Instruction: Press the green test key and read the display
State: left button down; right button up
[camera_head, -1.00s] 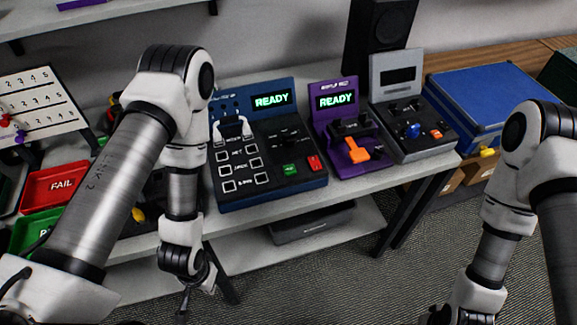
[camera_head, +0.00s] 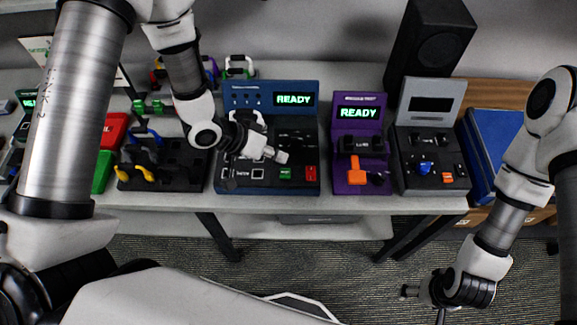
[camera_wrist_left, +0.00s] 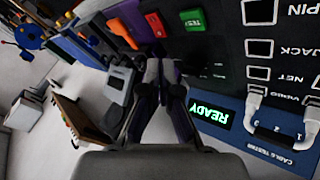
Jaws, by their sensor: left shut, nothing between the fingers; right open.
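The dark blue cable tester (camera_head: 312,140) stands on the table with a green key (camera_head: 285,174) and a red key (camera_head: 311,173) at its front right. Its display (camera_head: 294,99) reads READY. My left gripper (camera_head: 280,156) is shut and empty, over the tester panel just behind the green key; contact cannot be told. The left wrist view shows the green key (camera_wrist_left: 193,20), the red key (camera_wrist_left: 156,24) and the lit display (camera_wrist_left: 209,114) upside down. A white cable (camera_wrist_left: 289,117) is looped on the tester. My right gripper (camera_head: 424,304) is open and empty, low in front of the table.
A purple tester (camera_head: 343,180) with an orange lever, also showing READY, stands right of the blue one. A grey tester (camera_head: 405,172) with a dark display is further right, then a blue box (camera_head: 495,140). A black rack (camera_head: 190,180) with colored connectors stands at left.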

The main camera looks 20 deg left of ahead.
aim_at(282, 173)
pick_arm(q)
jog(key=shift+m+h, duration=0.4)
jog(key=shift+h, duration=0.1)
jog(key=f+b, duration=0.1)
jog(key=b, duration=0.1)
jog(key=f+b, duration=0.2)
jog(key=b, duration=0.1)
jog(key=w+f+b, duration=0.1)
jog(key=f+b, duration=0.1)
jog(key=b, duration=0.1)
jog(key=shift+w+d, duration=0.1)
jog(key=shift+d, duration=0.25)
jog(key=shift+f, duration=0.4)
jog(key=shift+f, duration=0.1)
dwell(0.7)
jog(key=shift+f+b, duration=0.25)
jog(key=shift+b, duration=0.05)
jog(key=shift+f, duration=0.4)
dwell(0.4)
jog(key=shift+r+p, duration=0.8)
